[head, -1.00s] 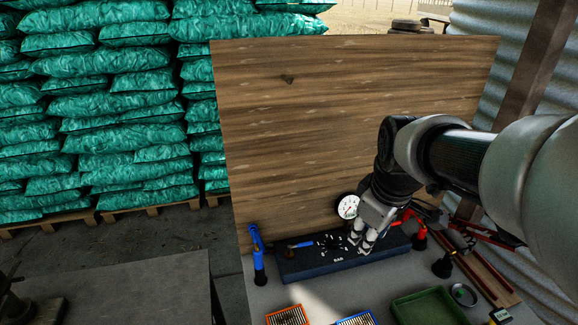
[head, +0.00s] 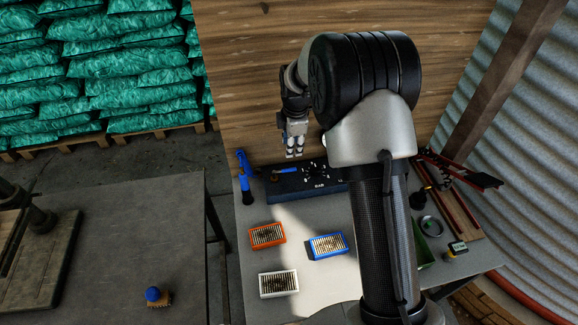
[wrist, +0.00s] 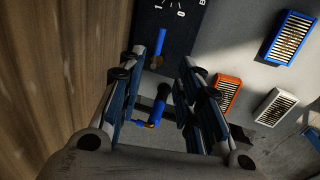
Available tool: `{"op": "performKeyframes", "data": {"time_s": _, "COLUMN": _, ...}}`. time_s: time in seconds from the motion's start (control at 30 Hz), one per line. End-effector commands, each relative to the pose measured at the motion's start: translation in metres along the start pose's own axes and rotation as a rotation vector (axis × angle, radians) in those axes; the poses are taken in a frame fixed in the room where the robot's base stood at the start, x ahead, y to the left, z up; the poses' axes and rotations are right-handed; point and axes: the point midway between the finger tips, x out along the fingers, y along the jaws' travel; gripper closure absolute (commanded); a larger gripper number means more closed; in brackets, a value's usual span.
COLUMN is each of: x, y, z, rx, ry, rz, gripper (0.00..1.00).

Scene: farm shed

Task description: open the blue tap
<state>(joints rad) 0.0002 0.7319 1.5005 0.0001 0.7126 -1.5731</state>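The blue tap's lever (head: 286,170) lies along the left end of a dark block (head: 310,187) marked BAR, parallel to its length. In the wrist view the same blue lever (wrist: 162,42) shows ahead of my fingertips, on the dark block (wrist: 187,32). My gripper (head: 294,153) points down, open and empty, just above and behind the lever in the head view; no contact shows. In the wrist view its fingers (wrist: 170,70) stand apart. The gauge behind the block is mostly hidden by my arm, as is the block's right end.
A wooden board (head: 240,80) rises close behind. Orange (head: 267,235), blue (head: 328,246) and white (head: 278,283) filters lie in front.

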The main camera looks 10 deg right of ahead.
Motion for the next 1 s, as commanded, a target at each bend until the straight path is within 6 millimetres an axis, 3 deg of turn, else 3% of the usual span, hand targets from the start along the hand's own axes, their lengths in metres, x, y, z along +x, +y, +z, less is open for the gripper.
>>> {"op": "performKeyframes", "data": {"time_s": 0.1, "x": 0.031, "y": -0.002, "z": 0.000, "rx": 0.001, "ry": 0.000, "rz": -0.003, "gripper": 0.68}}
{"op": "performKeyframes", "data": {"time_s": 0.5, "x": 0.113, "y": -0.001, "z": 0.000, "rx": 0.002, "ry": 0.000, "rz": -0.002, "gripper": 0.68}}
{"op": "performKeyframes", "data": {"time_s": 0.7, "x": 0.134, "y": 0.000, "z": 0.000, "rx": 0.002, "ry": 0.000, "rz": 0.000, "gripper": 0.68}}
{"op": "performKeyframes", "data": {"time_s": 1.0, "x": 0.139, "y": 0.000, "z": 0.000, "rx": 0.002, "ry": 0.000, "rz": 0.000, "gripper": 0.68}}
